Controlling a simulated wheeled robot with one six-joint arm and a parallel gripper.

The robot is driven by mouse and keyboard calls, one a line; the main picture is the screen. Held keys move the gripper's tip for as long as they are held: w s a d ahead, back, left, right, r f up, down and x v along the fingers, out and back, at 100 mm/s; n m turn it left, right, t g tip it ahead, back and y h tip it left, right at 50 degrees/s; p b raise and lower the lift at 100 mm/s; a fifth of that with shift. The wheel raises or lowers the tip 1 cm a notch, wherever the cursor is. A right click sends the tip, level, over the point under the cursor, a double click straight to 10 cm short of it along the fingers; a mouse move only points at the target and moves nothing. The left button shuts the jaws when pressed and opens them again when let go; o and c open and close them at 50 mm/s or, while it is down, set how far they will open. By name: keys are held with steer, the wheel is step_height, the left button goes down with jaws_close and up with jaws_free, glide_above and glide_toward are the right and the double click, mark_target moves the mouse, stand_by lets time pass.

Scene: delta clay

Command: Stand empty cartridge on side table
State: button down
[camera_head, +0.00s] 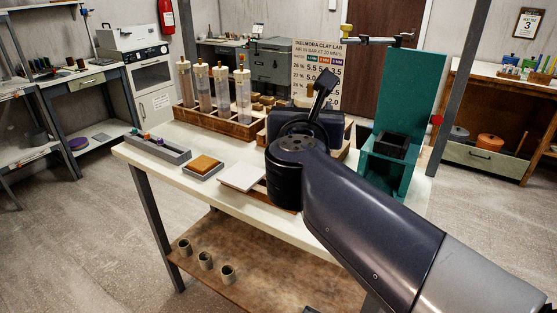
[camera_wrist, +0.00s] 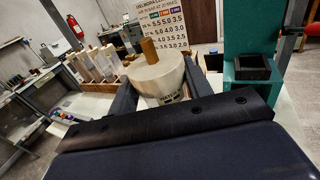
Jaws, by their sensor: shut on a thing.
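In the wrist view, my gripper (camera_wrist: 160,76) is shut on a cartridge (camera_wrist: 157,84), with one dark finger on each side. The cartridge has a wide pale top with a tan plug standing up from it and dark lettering lower down. Its lower part is hidden by my gripper's body, so I cannot tell what is inside it. In the head view, my arm hides the held cartridge and most of my gripper. Several similar clear cartridges (camera_head: 222,93) stand upright in a wooden rack (camera_head: 215,123) on the white worktable (camera_head: 148,158). I cannot tell which surface is the side table.
A green stand (camera_head: 421,95) with a dark box (camera_head: 392,145) is at the worktable's right. A grey tray (camera_head: 158,147), an orange-brown block (camera_head: 204,165) and a white tile (camera_head: 243,177) lie at the front left.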

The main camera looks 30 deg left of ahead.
step_height(320, 180, down, 8)
steer(key=b, duration=0.2)
steer(key=shift+f, duration=0.2)
steer(key=shift+f+b, duration=0.15)
steer(key=shift+b, duration=0.25)
steer(key=c, duration=0.7)
jaws_free()
steer(key=shift+r+p, duration=0.25)
steer(key=shift+p, duration=0.05)
steer(key=v, duration=1.2)
